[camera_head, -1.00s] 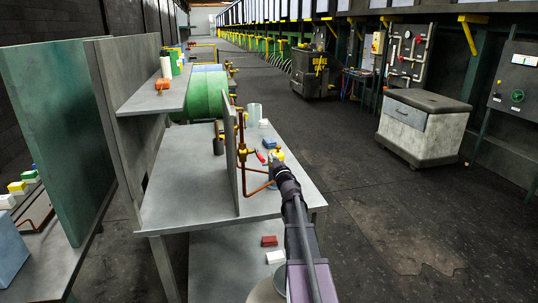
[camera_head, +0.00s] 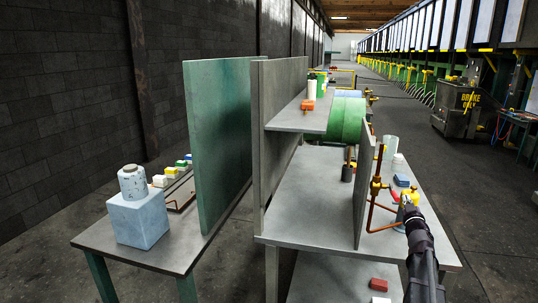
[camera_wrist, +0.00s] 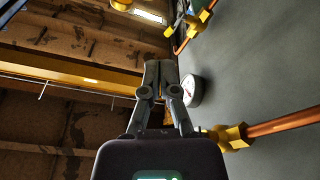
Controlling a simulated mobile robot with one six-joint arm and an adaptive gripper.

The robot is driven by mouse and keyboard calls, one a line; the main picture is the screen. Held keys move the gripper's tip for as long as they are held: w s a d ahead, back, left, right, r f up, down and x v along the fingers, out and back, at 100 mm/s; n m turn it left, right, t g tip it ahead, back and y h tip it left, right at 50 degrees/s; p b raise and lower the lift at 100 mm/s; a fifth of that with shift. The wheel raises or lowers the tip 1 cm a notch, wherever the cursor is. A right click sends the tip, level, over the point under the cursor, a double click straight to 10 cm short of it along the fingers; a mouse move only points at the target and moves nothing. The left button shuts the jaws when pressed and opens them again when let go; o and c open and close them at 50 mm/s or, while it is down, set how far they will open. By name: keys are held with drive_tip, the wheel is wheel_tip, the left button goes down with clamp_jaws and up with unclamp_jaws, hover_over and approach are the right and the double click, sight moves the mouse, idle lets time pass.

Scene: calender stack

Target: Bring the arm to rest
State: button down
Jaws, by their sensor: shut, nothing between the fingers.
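My gripper (camera_wrist: 160,64) is shut and empty in the wrist view, its two fingers together. A round white gauge (camera_wrist: 193,90) is just to the right of the fingers, in front of a grey panel (camera_wrist: 260,65). It looks apart from them, but the gap is hard to judge. In the head view my arm reaches up from the lower right, and my gripper (camera_head: 410,207) is small and partly hidden by my wrist. It is near yellow fittings and a copper pipe (camera_head: 384,229) at the right side of the grey bench (camera_head: 315,190).
An upright panel (camera_head: 364,186) stands left of the pipework. A blue block (camera_head: 401,180) and a pale cylinder (camera_head: 390,145) are behind it. A red block (camera_head: 379,284) lies on the lower shelf. At left, a blue box (camera_head: 140,220) bears a white container (camera_head: 132,183). The aisle floor is open.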

drive_tip(key=s+a+f+m+g+p, duration=0.3)
drive_tip(key=s+a+f+g, duration=0.25)
drive_tip(key=a, duration=0.35)
drive_tip(key=s+a+f+m+g+p, duration=0.25)
drive_tip(key=s+a+f+g, duration=0.3)
drive_tip(key=a, duration=0.45)
drive_tip(key=s+a+f+n+g+y+p, duration=0.1)
drive_tip(key=s+a+g, duration=0.3)
drive_tip(key=s+a, duration=0.4)
drive_tip(key=s+a+n+g+y+p, duration=0.2)
drive_tip(key=s+a+g+y+p, duration=0.1)
drive_tip(key=s+a, duration=0.5)
drive_tip(key=shift+a+f+g+y, duration=0.35)
drive_tip(key=shift+a+g+y, duration=0.05)
drive_tip(key=shift+a+g, duration=0.45)
drive_tip(key=shift+s, duration=0.1)
